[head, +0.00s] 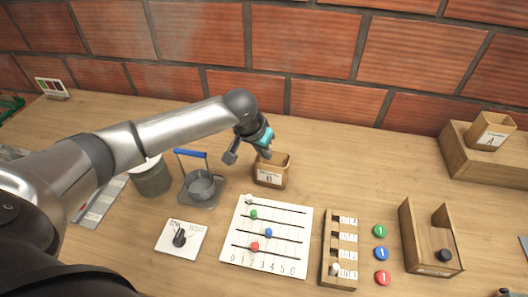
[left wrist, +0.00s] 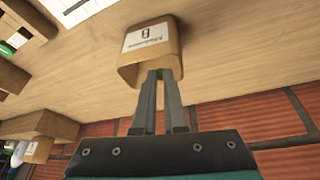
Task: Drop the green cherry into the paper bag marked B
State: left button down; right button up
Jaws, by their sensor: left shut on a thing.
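The paper bag marked B (head: 270,178) is a small brown open-topped bag standing on the table, its white label facing me. It also shows in the left wrist view (left wrist: 150,45). My left gripper (head: 262,152) reaches the bag's opening from above. In the left wrist view its fingers (left wrist: 160,76) are close together at the bag's mouth, shut on the green cherry (left wrist: 160,73). Only a small green bit of the cherry shows between the fingertips; the rest is hidden. I cannot tell how deep the tips are in the bag.
Paper bag A (head: 491,131) stands on a wooden block (head: 500,168) at the right. A pan-like holder with a blue handle (head: 200,185), a slider board (head: 265,236), a dial card (head: 181,239), round buttons (head: 381,254) and an open wooden box (head: 432,242) are on the table. A brick wall stands behind.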

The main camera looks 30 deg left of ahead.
pick_arm(q)
jog(key=c, duration=0.9)
grip_release()
jog(key=shift+r, duration=0.1)
jog(key=p+v, duration=0.3)
jog(key=v, duration=1.2)
